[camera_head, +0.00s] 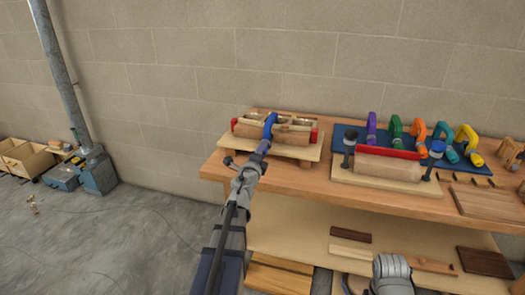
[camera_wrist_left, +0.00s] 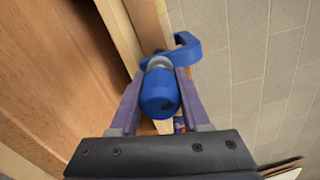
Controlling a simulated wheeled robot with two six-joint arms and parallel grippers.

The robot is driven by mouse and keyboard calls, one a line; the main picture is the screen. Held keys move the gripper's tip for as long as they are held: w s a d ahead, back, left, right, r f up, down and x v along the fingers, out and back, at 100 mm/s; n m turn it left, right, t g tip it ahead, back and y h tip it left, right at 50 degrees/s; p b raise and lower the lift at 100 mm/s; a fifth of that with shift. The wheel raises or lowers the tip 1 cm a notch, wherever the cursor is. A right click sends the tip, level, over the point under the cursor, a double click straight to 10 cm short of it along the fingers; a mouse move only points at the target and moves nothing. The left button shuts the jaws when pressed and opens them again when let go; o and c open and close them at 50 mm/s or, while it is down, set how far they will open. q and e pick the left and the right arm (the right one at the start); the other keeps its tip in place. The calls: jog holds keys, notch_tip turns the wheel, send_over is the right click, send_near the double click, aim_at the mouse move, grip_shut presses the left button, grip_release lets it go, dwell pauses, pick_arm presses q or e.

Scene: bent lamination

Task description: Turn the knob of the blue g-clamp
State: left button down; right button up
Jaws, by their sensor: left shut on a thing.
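The blue g-clamp (camera_head: 270,121) sits over the front of a wooden form (camera_head: 291,134) with red end pieces, at the left of the workbench. In the left wrist view its curved frame (camera_wrist_left: 187,47) shows behind its rounded blue knob (camera_wrist_left: 158,95). My left gripper (camera_head: 261,151) reaches up to the clamp from the front. In the left wrist view my left gripper (camera_wrist_left: 160,80) has its purple fingers on either side of the knob, shut on it. The clamp's far contact with the wood is hidden.
The form rests on a pale board (camera_head: 229,146) on the workbench (camera_head: 311,180). To the right are a wooden cylinder (camera_head: 389,168) with a red strip and several coloured clamps on a blue mat (camera_head: 348,132). A block wall stands behind. Open floor (camera_head: 130,235) lies left.

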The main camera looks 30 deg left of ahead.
pick_arm(q)
jog(key=m, duration=2.3)
jog(key=shift+m, duration=0.3)
jog(key=m, duration=0.4)
jog(key=shift+m, duration=1.9)
